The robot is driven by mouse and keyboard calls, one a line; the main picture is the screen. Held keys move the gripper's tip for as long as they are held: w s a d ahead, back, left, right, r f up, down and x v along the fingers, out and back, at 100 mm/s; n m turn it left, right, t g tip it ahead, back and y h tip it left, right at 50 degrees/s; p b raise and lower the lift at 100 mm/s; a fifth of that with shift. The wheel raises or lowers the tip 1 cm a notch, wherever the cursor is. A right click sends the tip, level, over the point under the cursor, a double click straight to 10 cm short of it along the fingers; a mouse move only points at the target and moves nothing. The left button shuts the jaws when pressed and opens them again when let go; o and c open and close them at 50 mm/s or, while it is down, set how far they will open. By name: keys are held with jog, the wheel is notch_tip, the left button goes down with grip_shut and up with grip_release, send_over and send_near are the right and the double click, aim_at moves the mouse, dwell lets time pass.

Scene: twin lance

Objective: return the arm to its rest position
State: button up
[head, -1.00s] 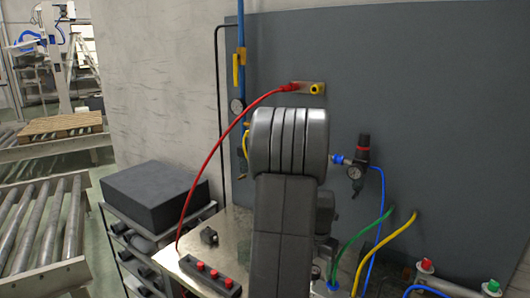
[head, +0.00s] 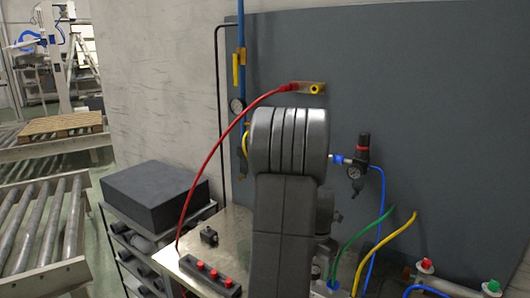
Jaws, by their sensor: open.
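My arm (head: 284,205) stands upright in the middle of the head view, its grey rounded joint (head: 290,142) in front of the dark wall panel. Part of a further arm link (head: 325,212) shows just to its right. My gripper does not show; it is hidden behind the arm or out of the picture.
A red hose (head: 212,150) arcs from a panel fitting (head: 316,88) to the metal bench (head: 228,228), left of my arm. A black box (head: 155,192) stands left.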

jog(key=shift+m, duration=0.5)
